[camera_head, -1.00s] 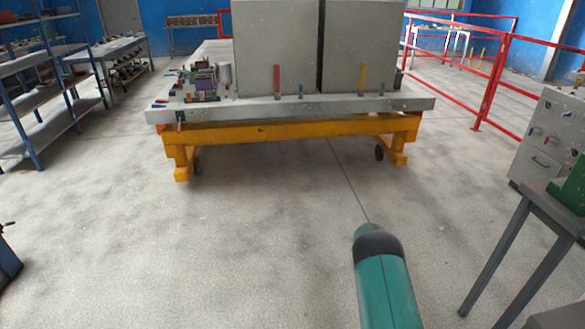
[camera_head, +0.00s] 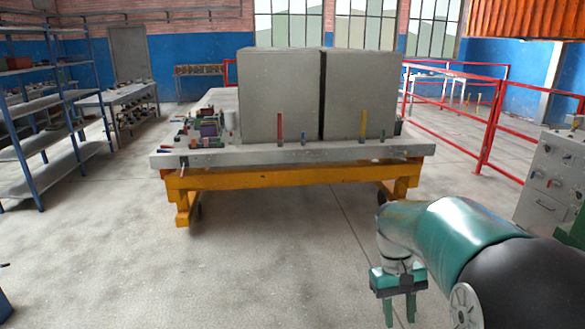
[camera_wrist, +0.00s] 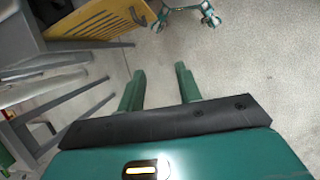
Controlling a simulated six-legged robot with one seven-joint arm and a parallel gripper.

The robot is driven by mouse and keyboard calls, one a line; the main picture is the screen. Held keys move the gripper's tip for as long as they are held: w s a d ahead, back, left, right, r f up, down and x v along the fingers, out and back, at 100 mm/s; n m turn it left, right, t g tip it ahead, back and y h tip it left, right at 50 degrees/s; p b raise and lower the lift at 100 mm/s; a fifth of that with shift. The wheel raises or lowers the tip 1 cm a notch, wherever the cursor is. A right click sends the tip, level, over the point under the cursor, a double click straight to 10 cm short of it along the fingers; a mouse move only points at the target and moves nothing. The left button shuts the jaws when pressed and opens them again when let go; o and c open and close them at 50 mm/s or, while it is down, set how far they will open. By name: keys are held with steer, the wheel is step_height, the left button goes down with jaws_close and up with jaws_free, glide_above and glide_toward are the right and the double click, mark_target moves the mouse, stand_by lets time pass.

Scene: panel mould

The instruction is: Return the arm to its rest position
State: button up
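My gripper (camera_head: 400,308) hangs at the lower right of the head view, fingers pointing down over the bare floor. It is green, with a gap between its two fingers. The wrist view shows the two green fingers (camera_wrist: 160,90) apart with nothing between them but floor. My green and black arm comes in from the right edge and is bent downward at the wrist. The panel mould, two large grey blocks (camera_head: 280,95) on a grey slab (camera_head: 250,157) over a yellow frame (camera_head: 290,179), stands ahead, well apart from my gripper.
Blue shelves (camera_head: 45,150) stand at the left. Red railings (camera_head: 490,125) and a grey control cabinet (camera_head: 547,185) are at the right. In the wrist view, a yellow panel (camera_wrist: 100,18) and grey bars lie at the upper left. The floor (camera_head: 270,260) before the mould is clear.

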steer(key=s+a+r+t, duration=0.3)
steer(key=s+r+t, duration=0.1)
steer(key=s, duration=0.4)
steer(key=s+a+r+m+t+y, duration=0.1)
steer(key=s+a+r+t, duration=0.3)
steer(key=s, duration=0.4)
steer(key=shift+r+t, duration=0.6)
steer(key=shift+t, duration=0.1)
steer(key=shift+w+a, duration=0.15)
